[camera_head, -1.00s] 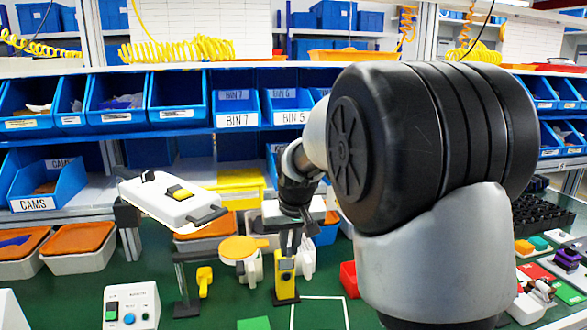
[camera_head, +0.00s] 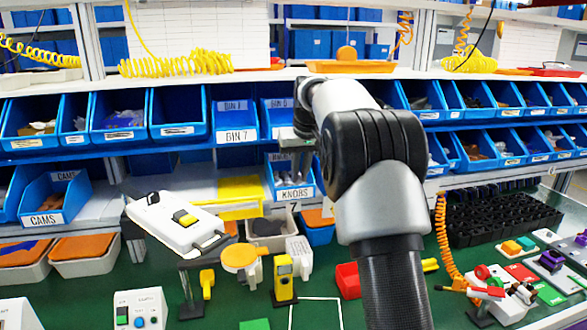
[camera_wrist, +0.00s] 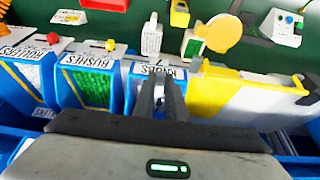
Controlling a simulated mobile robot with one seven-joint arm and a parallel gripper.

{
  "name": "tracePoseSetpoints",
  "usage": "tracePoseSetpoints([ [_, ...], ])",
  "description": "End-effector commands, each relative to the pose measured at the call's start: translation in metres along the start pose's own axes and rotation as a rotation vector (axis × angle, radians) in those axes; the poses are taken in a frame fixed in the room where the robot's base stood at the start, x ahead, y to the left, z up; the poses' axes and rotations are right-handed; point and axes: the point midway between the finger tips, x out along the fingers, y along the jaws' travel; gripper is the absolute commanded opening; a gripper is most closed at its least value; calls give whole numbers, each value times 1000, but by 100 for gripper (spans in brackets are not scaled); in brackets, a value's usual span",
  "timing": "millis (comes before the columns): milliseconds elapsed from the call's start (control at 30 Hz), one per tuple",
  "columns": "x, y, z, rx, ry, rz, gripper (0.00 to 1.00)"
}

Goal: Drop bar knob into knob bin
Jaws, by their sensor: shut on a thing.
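The knob bin (camera_head: 294,193) is a blue bin labelled KNOBS on the lower shelf, in the middle of the head view. In the wrist view its labelled front (camera_wrist: 172,72) shows just beyond my fingers. My gripper (camera_head: 299,168) points down over this bin, with its fingertips at or just above the opening; the exact height is hard to tell. In the wrist view my gripper (camera_wrist: 160,84) has its two dark fingers close together, shut on the bar knob. The knob itself is too small and too hidden by the fingers to make out.
BIN 7 (camera_head: 237,136) and its neighbour sit on the shelf above, close to my gripper. A white device (camera_head: 172,222) stands front left.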

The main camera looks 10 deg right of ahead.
Motion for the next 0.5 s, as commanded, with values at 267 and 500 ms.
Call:
tracePoseSetpoints([
  [267,16,1,-53,1,-1,1,0],
  [500,25,0,-65,1,0,1,0],
])
